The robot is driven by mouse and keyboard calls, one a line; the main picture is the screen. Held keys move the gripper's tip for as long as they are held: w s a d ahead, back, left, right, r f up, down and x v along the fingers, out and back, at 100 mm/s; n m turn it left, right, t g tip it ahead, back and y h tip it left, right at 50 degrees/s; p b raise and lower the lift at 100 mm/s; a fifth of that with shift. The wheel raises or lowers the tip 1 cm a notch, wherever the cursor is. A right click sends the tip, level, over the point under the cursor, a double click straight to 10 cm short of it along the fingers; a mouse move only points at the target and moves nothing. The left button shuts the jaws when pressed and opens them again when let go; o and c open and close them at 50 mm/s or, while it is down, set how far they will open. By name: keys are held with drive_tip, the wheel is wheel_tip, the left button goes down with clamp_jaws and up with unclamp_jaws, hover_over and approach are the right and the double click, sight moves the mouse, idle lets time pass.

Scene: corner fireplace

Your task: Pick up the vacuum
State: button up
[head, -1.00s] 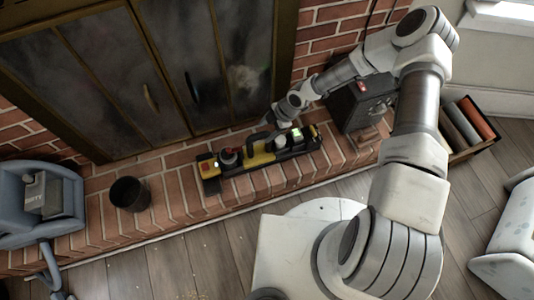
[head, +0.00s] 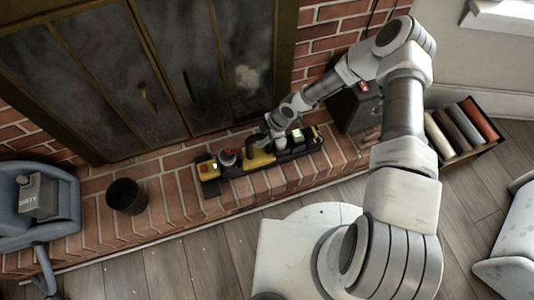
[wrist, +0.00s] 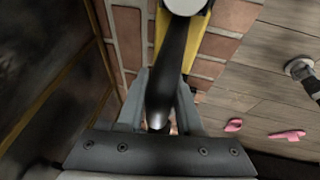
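The yellow and black device on the brick hearth, which looks like the vacuum (head: 261,160), lies lengthwise before the fireplace doors. Its black handle (wrist: 168,68) runs between my fingers in the wrist view. My gripper (head: 267,133) is down at the handle near the middle of the device. In the wrist view my gripper (wrist: 164,88) has one finger on each side of the handle and looks open. Whether the fingers touch the handle I cannot tell. The device still rests on the hearth. My gripper hides part of the handle in the head view.
A dark cup (head: 127,196) stands on the hearth to the left. A dark box (head: 352,103) stands right of the device. The fireplace doors (head: 145,75) are close behind. Pink slippers (wrist: 287,135) lie on the floor.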

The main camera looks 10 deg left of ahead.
clamp_jaws()
drive_tip(key=shift+w, duration=0.1)
idle(0.8)
